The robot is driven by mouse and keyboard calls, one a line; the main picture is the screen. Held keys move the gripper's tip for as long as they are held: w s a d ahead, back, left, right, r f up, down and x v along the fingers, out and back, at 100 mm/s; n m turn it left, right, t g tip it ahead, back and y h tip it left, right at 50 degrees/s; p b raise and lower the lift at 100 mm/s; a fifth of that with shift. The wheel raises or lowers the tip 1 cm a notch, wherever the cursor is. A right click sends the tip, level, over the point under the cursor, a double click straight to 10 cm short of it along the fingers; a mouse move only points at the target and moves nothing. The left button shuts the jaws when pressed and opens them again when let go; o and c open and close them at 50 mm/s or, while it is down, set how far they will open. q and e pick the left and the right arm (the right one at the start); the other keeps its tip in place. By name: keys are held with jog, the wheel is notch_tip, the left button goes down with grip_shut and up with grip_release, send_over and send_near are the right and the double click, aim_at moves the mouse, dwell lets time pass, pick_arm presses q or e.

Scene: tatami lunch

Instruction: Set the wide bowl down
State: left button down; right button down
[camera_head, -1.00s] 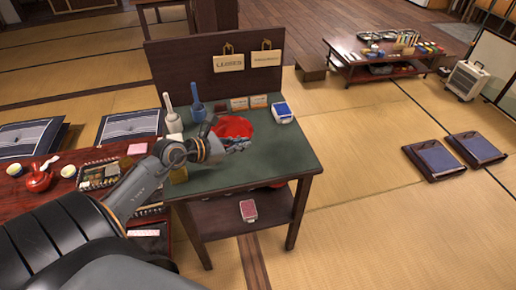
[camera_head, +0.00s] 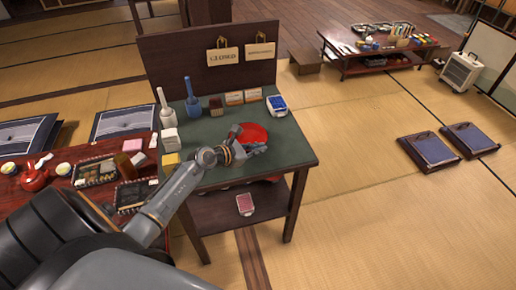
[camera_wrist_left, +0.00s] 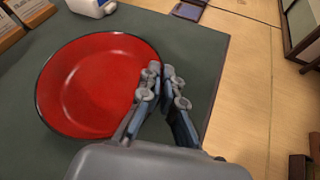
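The wide bowl (camera_head: 268,132) is red with a dark rim. In the head view it is roughly level over the green tabletop (camera_head: 220,134); I cannot tell whether its base touches. In the left wrist view the bowl (camera_wrist_left: 90,85) shows its open inside. My left gripper (camera_head: 254,149) is at the near side of the bowl. In the left wrist view its fingers (camera_wrist_left: 161,75) are close together, one on each side of the rim, and look shut on it. My right gripper is not in view.
A blue-and-white box (camera_head: 276,105) stands behind the bowl. Small signs (camera_head: 243,97), a blue bottle (camera_head: 192,105) and a white bottle (camera_head: 165,107) stand along the back. The tabletop right of the bowl is clear.

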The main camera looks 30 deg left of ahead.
pick_arm(q)
jog(key=c, duration=2)
grip_release()
jog(key=shift+f, duration=0.15)
jog(key=o, duration=0.5)
